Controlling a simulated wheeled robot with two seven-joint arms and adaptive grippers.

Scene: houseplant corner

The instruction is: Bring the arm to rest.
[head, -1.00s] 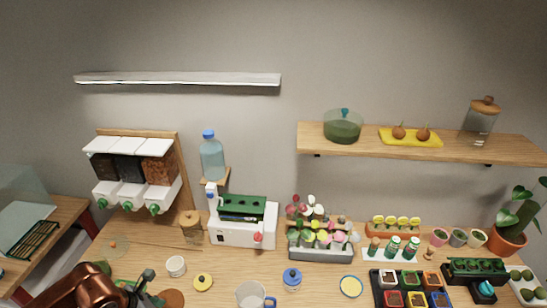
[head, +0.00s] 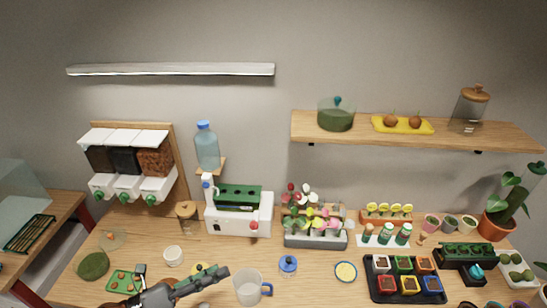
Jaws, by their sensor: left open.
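My left gripper (head: 222,274) shows in the head view at the bottom left of centre, low over the wooden table (head: 110,278). Its dark jaws are open and point right, with nothing seen between them. It partly covers a yellow lid (head: 199,270). A clear mug with a blue handle (head: 248,288) stands just right of the jaws. My right gripper is not in view.
A white cup (head: 173,256), a green round mat (head: 93,266) and a green tray (head: 122,281) lie near the arm. A blue-lidded jar (head: 288,265) and a black tray of coloured pots (head: 405,284) stand to the right. A white machine (head: 239,217) stands behind.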

